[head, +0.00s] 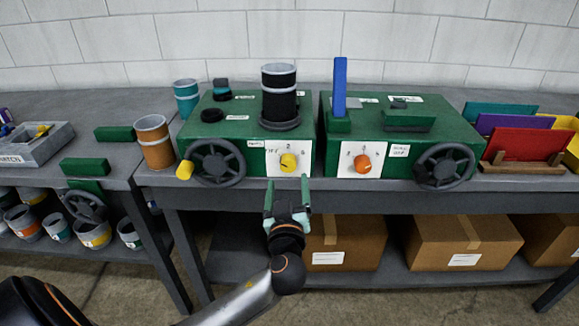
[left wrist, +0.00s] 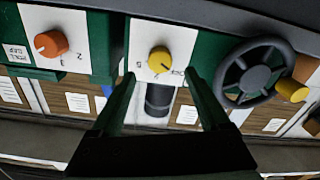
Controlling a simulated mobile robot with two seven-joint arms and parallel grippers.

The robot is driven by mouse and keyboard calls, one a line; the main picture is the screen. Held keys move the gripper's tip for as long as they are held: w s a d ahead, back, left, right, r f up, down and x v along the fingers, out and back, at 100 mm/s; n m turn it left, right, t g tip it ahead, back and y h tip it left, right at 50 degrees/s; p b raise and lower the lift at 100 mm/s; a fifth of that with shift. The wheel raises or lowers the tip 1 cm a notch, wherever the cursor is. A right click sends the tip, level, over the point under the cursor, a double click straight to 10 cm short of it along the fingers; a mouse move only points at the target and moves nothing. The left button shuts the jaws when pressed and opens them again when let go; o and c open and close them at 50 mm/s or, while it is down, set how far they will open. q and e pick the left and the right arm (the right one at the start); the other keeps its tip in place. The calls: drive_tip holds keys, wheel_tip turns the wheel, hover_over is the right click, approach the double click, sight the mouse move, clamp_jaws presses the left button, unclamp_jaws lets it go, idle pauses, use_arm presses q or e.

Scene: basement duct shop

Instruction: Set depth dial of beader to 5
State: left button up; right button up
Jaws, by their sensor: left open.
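The left green machine (head: 222,125) on the bench carries a yellow dial (head: 288,162) on a white plate (head: 272,151) with small numbers around it. In the left wrist view, which is upside down, the yellow dial (left wrist: 159,60) shows between my finger tips. The number it points at is too small to read surely. My left gripper (head: 287,190) is open and empty, just in front of and slightly below the dial, apart from it. It also frames the dial in the left wrist view (left wrist: 160,76). My right gripper is not in view.
A dark handwheel (head: 217,163) with a yellow knob (head: 185,170) stands left of the dial. A second green machine (head: 440,133) with an orange dial (head: 362,162) is to the right. Cardboard boxes (head: 345,245) sit on the shelf below. The space before the bench front looks free.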

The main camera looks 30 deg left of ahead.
sight(288, 168)
use_arm(q)
drive_tip(key=x, duration=0.6)
drive_tip(key=shift+w+p, duration=0.15)
drive_tip(key=shift+p, duration=0.25)
clamp_jaws()
